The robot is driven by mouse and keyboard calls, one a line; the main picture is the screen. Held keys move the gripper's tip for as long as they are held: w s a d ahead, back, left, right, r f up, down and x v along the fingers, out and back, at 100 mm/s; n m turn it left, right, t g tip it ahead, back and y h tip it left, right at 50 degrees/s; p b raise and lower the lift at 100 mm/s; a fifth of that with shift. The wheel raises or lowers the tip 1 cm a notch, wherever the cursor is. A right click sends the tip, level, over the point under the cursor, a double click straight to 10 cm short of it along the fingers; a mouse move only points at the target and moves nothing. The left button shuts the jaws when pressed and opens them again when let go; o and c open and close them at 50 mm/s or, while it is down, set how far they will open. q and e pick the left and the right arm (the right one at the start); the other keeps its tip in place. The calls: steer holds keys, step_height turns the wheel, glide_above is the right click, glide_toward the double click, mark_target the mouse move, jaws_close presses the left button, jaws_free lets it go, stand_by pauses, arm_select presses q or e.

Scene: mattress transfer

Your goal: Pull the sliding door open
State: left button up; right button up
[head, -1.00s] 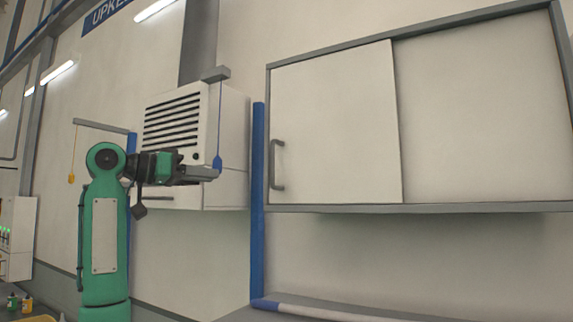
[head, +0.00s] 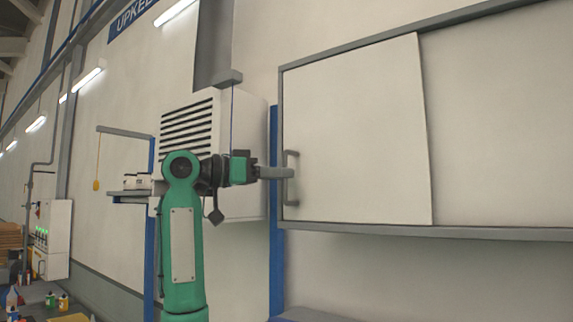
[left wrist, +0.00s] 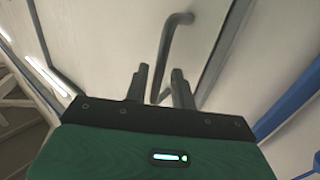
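The sliding door (head: 360,130) is a pale flat panel covering the left part of a grey-framed wall cabinet. Its grey bar handle (head: 291,197) stands upright near the door's left edge. My left gripper (head: 291,173) is at the handle, its fingers overlapping the bar in the head view. In the left wrist view, the fingers (left wrist: 160,72) are apart, and the handle (left wrist: 167,45) runs down into the gap between them with space on both sides. Contact cannot be told. My right gripper is not in view.
The cabinet's lower rail (head: 400,230) runs under the door, and the right panel (head: 495,130) is bare. A vented white unit (head: 245,150) and a blue post (head: 277,250) stand close behind my left arm. A small shelf (head: 128,194) holds jars at the left.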

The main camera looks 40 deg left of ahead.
arm_select(q)
steer(key=shift+w+d+r, duration=0.15)
steer(key=shift+w+d, duration=0.2)
steer(key=shift+w, duration=0.15)
steer(key=shift+w+d, duration=0.1)
steer(key=shift+w, duration=0.2)
jaws_close()
steer(key=shift+d, duration=0.25)
glide_toward(422, 164)
steer(key=w+d, duration=0.1)
steer(key=d, duration=0.1)
steer(key=w+d, duration=0.3)
steer(key=d, duration=0.1)
steer(key=shift+w+f, duration=0.25)
steer(key=shift+w, duration=0.05)
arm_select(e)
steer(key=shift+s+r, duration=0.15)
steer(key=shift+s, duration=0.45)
